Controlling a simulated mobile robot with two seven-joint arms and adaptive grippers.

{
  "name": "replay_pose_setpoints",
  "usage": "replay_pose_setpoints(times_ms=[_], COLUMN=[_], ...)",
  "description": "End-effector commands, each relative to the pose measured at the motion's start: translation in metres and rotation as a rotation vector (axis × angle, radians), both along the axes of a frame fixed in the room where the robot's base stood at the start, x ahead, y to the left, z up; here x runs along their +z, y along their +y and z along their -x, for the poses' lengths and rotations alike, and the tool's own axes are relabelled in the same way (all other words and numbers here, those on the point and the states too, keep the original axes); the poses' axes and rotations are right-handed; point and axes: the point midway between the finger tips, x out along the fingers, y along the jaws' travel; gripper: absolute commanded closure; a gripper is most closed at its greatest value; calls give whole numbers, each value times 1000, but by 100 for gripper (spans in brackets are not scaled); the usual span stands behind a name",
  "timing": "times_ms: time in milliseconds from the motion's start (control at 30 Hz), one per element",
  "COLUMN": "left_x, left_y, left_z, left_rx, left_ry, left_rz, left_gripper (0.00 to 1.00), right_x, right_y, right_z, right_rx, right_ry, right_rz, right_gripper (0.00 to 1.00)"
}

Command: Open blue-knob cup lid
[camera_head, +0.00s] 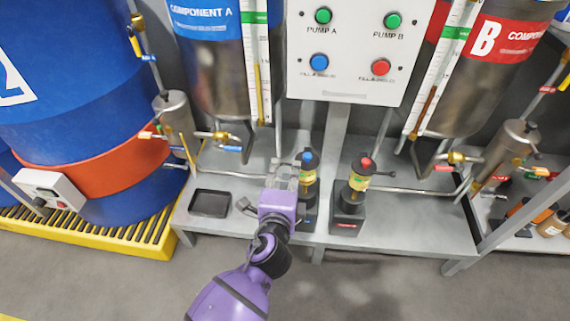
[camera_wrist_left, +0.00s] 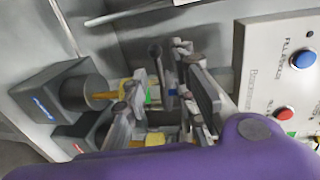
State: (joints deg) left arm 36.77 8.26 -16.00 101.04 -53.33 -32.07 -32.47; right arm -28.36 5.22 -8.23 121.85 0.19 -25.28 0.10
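The blue-knob cup (camera_head: 309,179) stands upright in a black base on the grey bench, its blue knob (camera_head: 307,157) on top. My left gripper (camera_head: 284,172) is just left of it at about lid height. In the left wrist view, the cup's grey body and yellow band (camera_wrist_left: 124,89) run behind one finger. The gripper (camera_wrist_left: 170,100) looks open there, its fingers apart near the cup's top. Whether they touch the knob is hidden. The red-knob cup (camera_head: 358,182) stands to the right in its own black base. My right gripper is not in view.
A black tray (camera_head: 210,203) lies on the bench (camera_head: 250,163) to the left. A white control panel (camera_head: 350,80) with several buttons hangs above the cups, before metal tanks. A blue drum (camera_head: 85,60) stands at the left. The bench right of the red-knob cup is mostly clear.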

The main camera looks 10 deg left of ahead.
Motion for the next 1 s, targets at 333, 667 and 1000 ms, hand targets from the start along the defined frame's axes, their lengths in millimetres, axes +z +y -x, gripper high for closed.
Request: replay_pose_setpoints(times_ms=[333, 667, 1000], left_x=[-11, -10, -11], left_y=[1, 1, 0], left_z=[-43, -46, -45], left_rx=[0, 1, 1], left_ry=[2, 2, 4], left_rz=[2, 3, 4], left_gripper=[75, 77, 100], right_x=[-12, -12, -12], right_y=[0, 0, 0], right_z=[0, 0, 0], right_rx=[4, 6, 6], right_ry=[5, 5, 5], right_rz=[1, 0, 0], right_gripper=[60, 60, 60])
